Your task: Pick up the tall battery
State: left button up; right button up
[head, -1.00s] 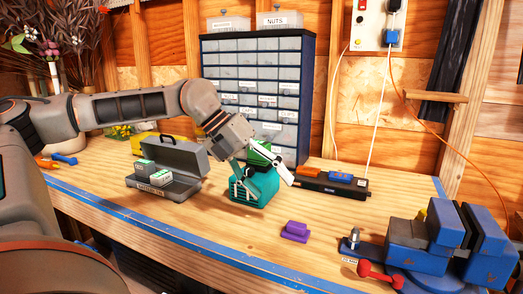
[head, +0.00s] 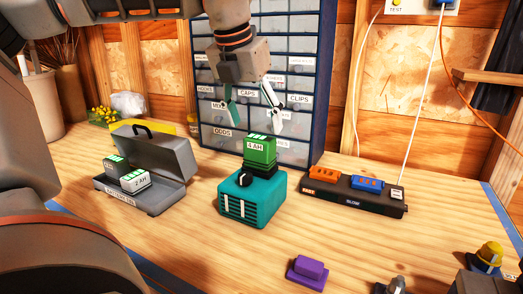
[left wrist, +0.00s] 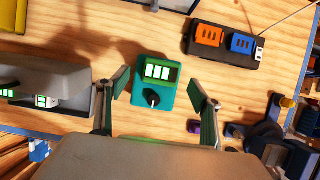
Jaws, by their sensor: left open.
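The tall battery (head: 259,152) is green, labelled 4 AH, and stands upright on top of a teal box with a dark knob (head: 252,198). In the left wrist view its top (left wrist: 158,72) shows light bars and lies between my fingers. My left gripper (head: 250,122) points down above the battery in the head view, fingers spread and empty, one to each side of it. In the left wrist view the gripper (left wrist: 160,90) is open, with no finger visibly touching the battery. My right gripper is not in view.
A grey open case (head: 160,195) with smaller green-and-white batteries stands left. A black charger (head: 355,195) with orange and blue packs is right. A drawer cabinet (head: 318,60) rises behind. A purple block (head: 307,272) lies in front. Bare bench surrounds the teal box.

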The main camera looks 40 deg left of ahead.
aim_at(258, 139)
pick_arm(q)
jog(key=x, duration=0.6)
jog(key=shift+s+d+f, duration=0.3)
jog(key=shift+f, duration=0.1)
jog(key=shift+w+a+f+b, duration=0.1)
jog(key=shift+w+f+b, duration=0.2)
jog(key=shift+f, duration=0.1)
jog(key=shift+r, duration=0.1)
jog(key=c, duration=1.3)
